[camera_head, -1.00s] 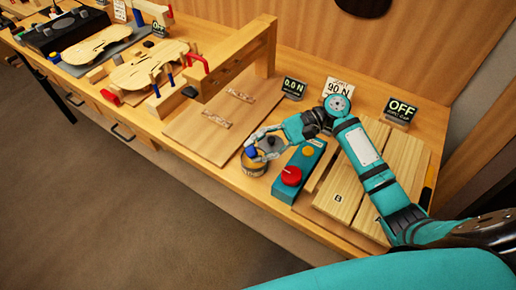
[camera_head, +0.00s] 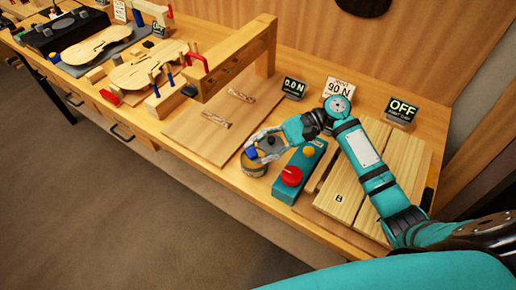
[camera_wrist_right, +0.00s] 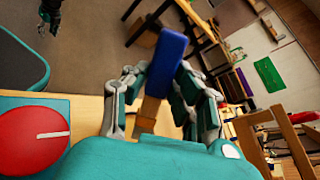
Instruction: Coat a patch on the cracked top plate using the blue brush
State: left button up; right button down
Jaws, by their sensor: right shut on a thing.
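The blue brush (camera_wrist_right: 165,60) stands between the fingers of my right gripper (camera_wrist_right: 160,90) in the right wrist view, its blue part above a wooden part. In the head view my right gripper (camera_head: 265,148) is shut on the brush (camera_head: 251,153), over or beside a small round can (camera_head: 254,169). I cannot tell whether the brush touches the can. Two violin-shaped plates, a front one (camera_head: 146,69) and a farther one (camera_head: 95,45), lie at the far left. No crack can be made out. What looks like my left gripper (camera_wrist_right: 50,18) shows small in the wrist view.
A teal box (camera_head: 299,176) with a red knob (camera_head: 291,176) stands close right of the can. Wooden boards (camera_head: 350,185) lie under my right arm. A wooden arch (camera_head: 235,65) and upright clamps stand between the gripper and the plates. A flat panel (camera_head: 200,125) bears two small pieces.

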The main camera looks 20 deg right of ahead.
jog(key=shift+f, duration=0.45)
jog(key=shift+s+f, duration=0.1)
jog(key=shift+f, duration=0.05)
dwell(2.1)
jog(key=shift+p, duration=0.3)
notch_tip(320, 180, up, 7)
jog(key=p, duration=0.8)
dwell(0.4)
